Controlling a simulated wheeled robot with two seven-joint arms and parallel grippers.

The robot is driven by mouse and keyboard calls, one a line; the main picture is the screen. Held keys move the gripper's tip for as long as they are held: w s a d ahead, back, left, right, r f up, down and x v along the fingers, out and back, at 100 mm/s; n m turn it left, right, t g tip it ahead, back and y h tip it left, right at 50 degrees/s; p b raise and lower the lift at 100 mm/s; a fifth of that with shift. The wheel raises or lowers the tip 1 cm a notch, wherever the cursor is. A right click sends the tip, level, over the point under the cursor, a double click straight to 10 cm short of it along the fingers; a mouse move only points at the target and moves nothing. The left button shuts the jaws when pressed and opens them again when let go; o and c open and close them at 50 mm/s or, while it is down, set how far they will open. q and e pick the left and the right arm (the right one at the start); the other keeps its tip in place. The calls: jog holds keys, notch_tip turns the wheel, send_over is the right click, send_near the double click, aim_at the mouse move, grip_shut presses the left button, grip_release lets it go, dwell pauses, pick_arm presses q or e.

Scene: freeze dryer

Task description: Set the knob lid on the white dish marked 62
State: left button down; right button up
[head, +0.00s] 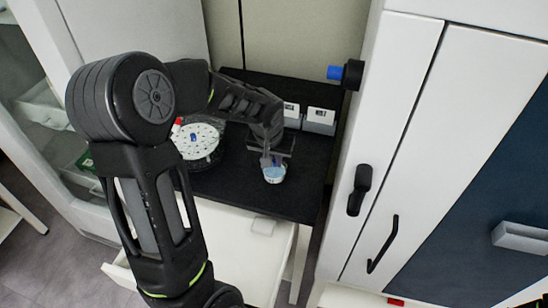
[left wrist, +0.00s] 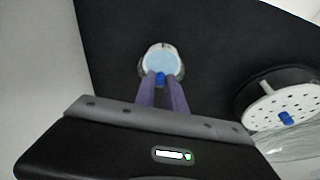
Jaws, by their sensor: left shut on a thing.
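My left gripper (head: 272,158) reaches down over the black worktop and is shut on the small blue knob (left wrist: 160,80) of the lid. The lid's pale blue disc (left wrist: 160,63) shows just beyond the fingertips in the left wrist view. The white dish (head: 274,178) stands on the worktop right below the gripper, with a pale blue round top and a small dark mark on its side that is too small to read. The lid is over the dish; I cannot tell whether it touches the rim. My right gripper is not in view.
A white perforated disc (head: 196,143) with a blue knob sits in a dark round holder to the left. Two white labelled boxes (head: 319,121) stand behind the dish. White cabinet doors (head: 400,150) with handles rise to the right. An open white drawer (head: 235,230) lies below the worktop.

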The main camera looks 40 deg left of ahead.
pick_arm(q)
jog(key=shift+f+b, duration=0.55)
dwell(0.9)
jog(key=c, duration=0.8)
grip_release()
jog(key=shift+c, duration=0.2)
jog(key=shift+r, duration=0.1)
jog(key=shift+r+p, duration=1.85)
jog(key=shift+r, duration=1.05)
